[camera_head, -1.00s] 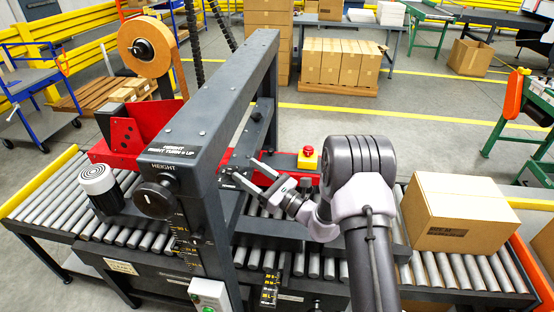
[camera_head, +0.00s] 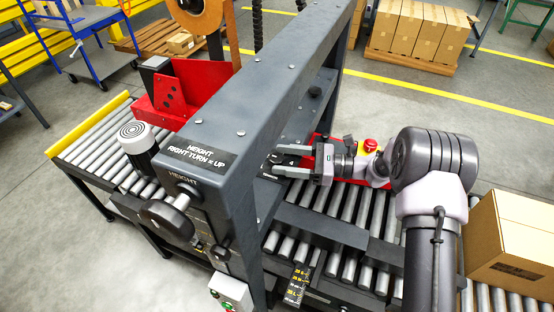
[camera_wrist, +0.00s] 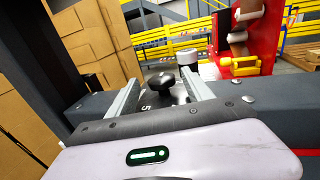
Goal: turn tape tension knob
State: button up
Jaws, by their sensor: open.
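A black knob (camera_wrist: 160,83) on a dark round base, with a "5" marked beside it, shows in the wrist view between the fingers of my gripper (camera_wrist: 163,72). The fingers are open, one on each side of the knob; whether either touches it I cannot tell. In the head view my gripper (camera_head: 276,161) points left, with its fingertips close to the inner side of the grey machine frame (camera_head: 268,85). The knob at the fingertips is mostly hidden there.
A large black HEIGHT knob (camera_head: 165,213) is on the frame's front post. A carton (camera_head: 512,240) sits on the rollers at right. A red emergency button (camera_head: 370,145) is behind my arm. A grey-topped cylinder (camera_wrist: 188,57) stands beyond the knob in the wrist view.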

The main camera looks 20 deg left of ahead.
jog(key=shift+s+a, duration=0.1)
jog(key=shift+a, duration=1.15)
jog(key=shift+c, duration=0.5)
grip_shut()
jog(key=shift+t, duration=0.3)
